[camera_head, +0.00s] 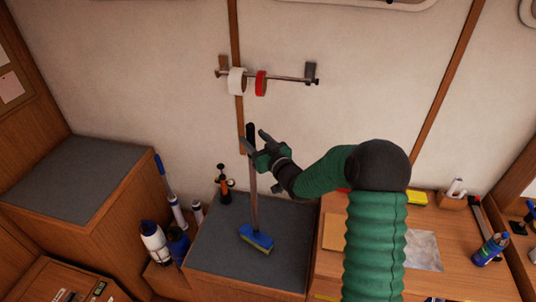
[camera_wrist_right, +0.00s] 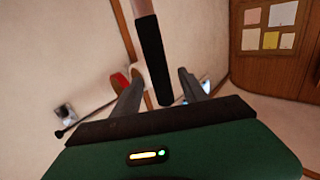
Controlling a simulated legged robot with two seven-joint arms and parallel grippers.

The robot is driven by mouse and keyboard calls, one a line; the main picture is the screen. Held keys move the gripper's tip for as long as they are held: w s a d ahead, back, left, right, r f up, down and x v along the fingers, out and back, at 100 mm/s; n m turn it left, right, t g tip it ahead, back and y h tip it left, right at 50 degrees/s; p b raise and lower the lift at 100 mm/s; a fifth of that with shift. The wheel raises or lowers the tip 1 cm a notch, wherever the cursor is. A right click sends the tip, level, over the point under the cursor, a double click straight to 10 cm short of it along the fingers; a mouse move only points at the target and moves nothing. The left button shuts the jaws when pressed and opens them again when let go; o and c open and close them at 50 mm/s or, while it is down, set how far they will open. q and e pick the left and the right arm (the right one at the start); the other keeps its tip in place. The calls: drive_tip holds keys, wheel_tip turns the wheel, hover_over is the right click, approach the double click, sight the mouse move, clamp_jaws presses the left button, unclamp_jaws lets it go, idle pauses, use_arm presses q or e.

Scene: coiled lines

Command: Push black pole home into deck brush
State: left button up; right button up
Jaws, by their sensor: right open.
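The deck brush (camera_head: 257,238) has a blue head with yellow bristles and stands on the dark grey top of a low locker. The pole (camera_head: 254,200) rises nearly upright from the brush head, with a brownish shaft and a black upper end (camera_head: 250,132). How deep the pole sits in the head is too small to tell. My right gripper (camera_head: 256,143) is open at the black upper part. In the right wrist view the black end (camera_wrist_right: 154,65) shows between the two spread fingers, with a gap visible around it. My left gripper is not in view.
A wall rail (camera_head: 290,78) carries a white roll (camera_head: 236,81) and a red roll (camera_head: 260,83) above the pole. An orange and black pump-like item (camera_head: 224,192) stands behind the brush. Bottles (camera_head: 155,240) stand at left. A wooden desk (camera_head: 455,275) with small items is at right.

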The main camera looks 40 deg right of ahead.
drive_tip(key=s+a+b, duration=0.1)
drive_tip(key=s+b, duration=0.2)
drive_tip(key=s, duration=1.1)
drive_tip(key=shift+s, duration=0.2)
drive_tip(key=s+a+f+g+b, duration=0.1)
drive_tip(key=a+f+g, duration=0.35)
drive_tip(key=f, duration=0.35)
drive_tip(key=s+a+f+g+b, duration=0.2)
drive_tip(key=a+f+g, duration=0.2)
drive_tip(key=a+f, duration=0.3)
drive_tip(key=s+a+f+n+g+y, duration=0.1)
drive_tip(key=s+a+f+g, duration=0.5)
drive_tip(key=s, duration=0.5)
drive_tip(key=shift+a+f+b, duration=0.4)
drive_tip(key=shift+a, duration=0.55)
drive_tip(key=shift+s+a, duration=0.1)
drive_tip(key=shift+a, duration=0.1)
